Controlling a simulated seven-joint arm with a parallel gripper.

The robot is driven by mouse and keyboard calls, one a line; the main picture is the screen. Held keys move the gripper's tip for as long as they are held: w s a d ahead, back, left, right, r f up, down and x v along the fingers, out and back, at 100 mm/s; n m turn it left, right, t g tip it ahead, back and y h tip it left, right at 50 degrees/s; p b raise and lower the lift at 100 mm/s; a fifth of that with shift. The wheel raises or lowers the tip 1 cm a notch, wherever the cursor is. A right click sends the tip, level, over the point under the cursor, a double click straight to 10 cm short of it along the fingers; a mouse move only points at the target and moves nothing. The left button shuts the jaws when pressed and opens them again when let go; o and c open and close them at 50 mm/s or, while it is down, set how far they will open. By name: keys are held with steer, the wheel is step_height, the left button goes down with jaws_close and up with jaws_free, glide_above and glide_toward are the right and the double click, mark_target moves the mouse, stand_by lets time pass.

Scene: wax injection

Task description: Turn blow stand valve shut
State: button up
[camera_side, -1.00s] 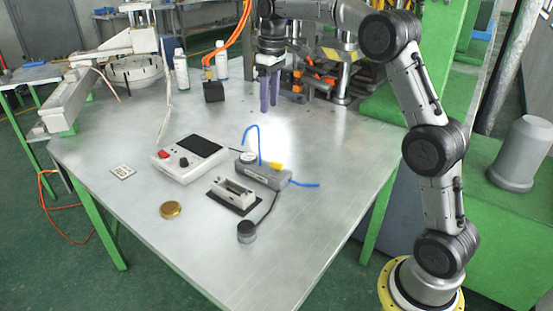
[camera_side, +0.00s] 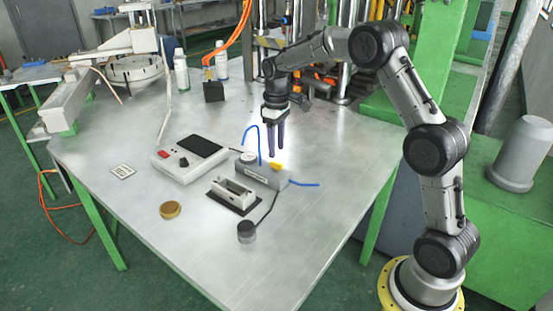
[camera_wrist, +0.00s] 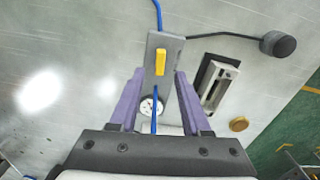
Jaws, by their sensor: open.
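The blow stand (camera_side: 262,176) is a grey block with a round gauge (camera_side: 248,158) and blue tubes, on the metal table. Its yellow valve handle (camera_side: 278,167) is near the right end of the block. In the wrist view the handle (camera_wrist: 160,62) lies roughly lengthwise along the block (camera_wrist: 172,43). My gripper (camera_side: 277,155) has purple fingers pointing down, just above the handle in the side view. In the wrist view my gripper (camera_wrist: 160,74) is open, with one finger on each side of the block and the handle between the tips. No contact shows.
A control box (camera_side: 190,158) with a dark screen stands left of the blow stand. A slotted fixture (camera_side: 234,192) is in front, with a cabled dark cylinder (camera_side: 246,231) and a brass disc (camera_side: 170,210) nearby.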

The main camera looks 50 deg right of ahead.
mark_target(276, 162)
steer(key=shift+f, duration=2.5)
jaws_close()
